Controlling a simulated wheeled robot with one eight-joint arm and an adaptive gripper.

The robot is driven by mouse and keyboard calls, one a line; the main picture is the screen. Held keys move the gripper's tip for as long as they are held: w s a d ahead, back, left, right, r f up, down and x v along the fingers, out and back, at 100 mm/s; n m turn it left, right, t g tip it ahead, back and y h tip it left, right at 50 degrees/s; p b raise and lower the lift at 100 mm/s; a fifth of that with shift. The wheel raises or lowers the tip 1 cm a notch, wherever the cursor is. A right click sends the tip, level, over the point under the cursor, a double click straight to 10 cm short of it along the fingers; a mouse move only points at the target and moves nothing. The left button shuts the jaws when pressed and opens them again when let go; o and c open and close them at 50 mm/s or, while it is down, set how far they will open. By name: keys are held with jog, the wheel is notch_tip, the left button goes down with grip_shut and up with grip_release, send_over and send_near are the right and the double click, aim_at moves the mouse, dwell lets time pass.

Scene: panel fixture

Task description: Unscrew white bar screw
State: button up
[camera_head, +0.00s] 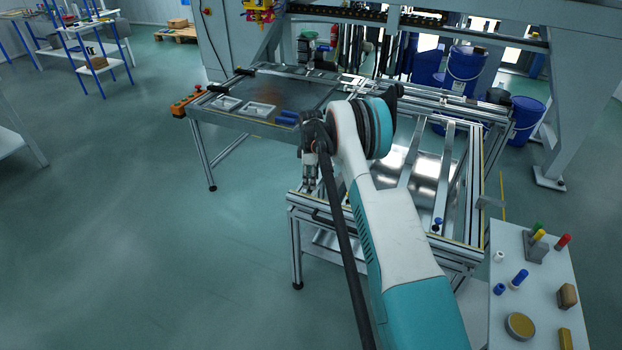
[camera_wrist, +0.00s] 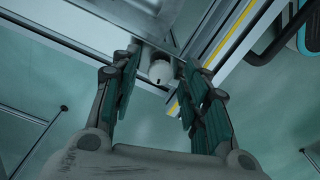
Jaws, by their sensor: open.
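The white screw (camera_wrist: 161,72) shows in the wrist view as a small round white head at the corner of the metal frame. My gripper (camera_wrist: 162,66) is open, with one dark padded finger to the left of the screw and one to the right. The screw head shows in the gap between the fingertips; I cannot tell whether they touch it. In the head view my gripper (camera_head: 309,184) points down at the front left corner of the metal bar frame (camera_head: 300,203). The white screw cannot be made out in that view.
A side table (camera_head: 555,275) at the right holds a small white piece (camera_head: 499,256), blue pieces (camera_head: 520,278), a round tin (camera_head: 520,326) and colored handles. A blue knob (camera_head: 437,224) stands on the frame's right part.

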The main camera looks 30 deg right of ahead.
jog(key=shift+r, duration=0.1)
notch_tip(320, 180, up, 12)
dwell(0.5)
jog(key=s+a+r+m+t, duration=0.1)
jog(key=s+a+r+m, duration=0.1)
jog(key=s+a+r, duration=0.5)
jog(key=s+a+r+m+t, duration=0.1)
jog(key=s+a+r, duration=0.3)
jog(key=r, duration=0.5)
jog(key=s+a+r+m+t, duration=0.1)
jog(key=s+a+r+m, duration=0.1)
jog(key=s+a+r, duration=0.4)
jog(key=s+a+m+t, duration=0.2)
jog(key=s+a, duration=0.1)
jog(key=s, duration=1)
jog(key=s+a+f+m+t, duration=0.1)
jog(key=s+a+m+t, duration=0.1)
jog(key=s, duration=1.1)
jog(key=shift+s+a+m, duration=0.4)
jog(key=shift+a+m, duration=0.25)
jog(key=shift+m, duration=0.15)
